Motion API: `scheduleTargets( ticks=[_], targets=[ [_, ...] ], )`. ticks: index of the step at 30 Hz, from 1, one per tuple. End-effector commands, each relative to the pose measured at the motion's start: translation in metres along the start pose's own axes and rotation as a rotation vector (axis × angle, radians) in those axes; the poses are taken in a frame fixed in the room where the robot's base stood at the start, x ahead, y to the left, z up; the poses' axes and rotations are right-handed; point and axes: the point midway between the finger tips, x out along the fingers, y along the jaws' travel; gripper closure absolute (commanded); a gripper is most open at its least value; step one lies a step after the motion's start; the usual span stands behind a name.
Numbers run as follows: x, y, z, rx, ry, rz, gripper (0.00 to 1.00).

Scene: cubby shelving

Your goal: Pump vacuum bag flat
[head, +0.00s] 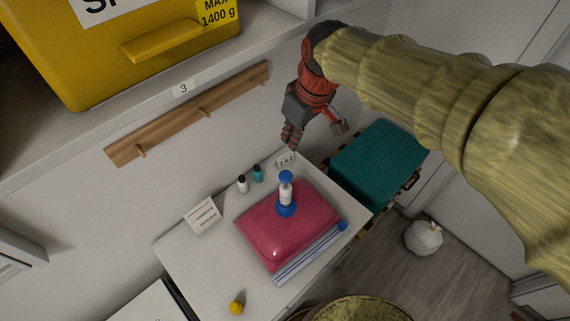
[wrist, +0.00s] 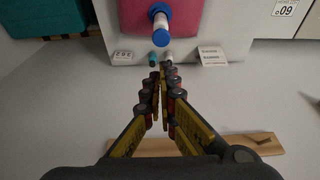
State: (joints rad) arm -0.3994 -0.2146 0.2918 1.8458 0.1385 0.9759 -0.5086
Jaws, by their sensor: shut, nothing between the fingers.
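A puffed red-pink vacuum bag (head: 270,232) lies on the white counter, with a blue-striped edge (head: 310,256) along its front right. A white pump with blue ends (head: 286,194) stands upright on top of the bag. In the wrist view the bag (wrist: 197,22) is at the top, with the pump (wrist: 160,26) in front of it. My gripper (head: 292,142) is above the back of the counter, behind and apart from the pump. Its fingers are closed together and empty in the wrist view (wrist: 162,80).
Small white and teal bottles (head: 257,174), a number display (head: 285,159) and a white card (head: 203,214) stand behind the bag. A yellow item (head: 236,307) is at the front left. A teal box (head: 380,160) is at right. A wooden rail (head: 190,112) and yellow bin (head: 120,55) are above.

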Motion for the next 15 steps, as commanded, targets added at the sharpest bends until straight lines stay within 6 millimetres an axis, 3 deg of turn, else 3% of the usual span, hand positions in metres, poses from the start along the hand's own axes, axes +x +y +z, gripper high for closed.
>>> scheduleTargets(
  ticks=[8, 15],
  targets=[
    [0.018, 0.0, 0.001, 0.001, -0.003, -0.001, 1.0],
    [0.063, -0.001, 0.001, 0.001, -0.004, -0.002, 1.0]
  ],
)
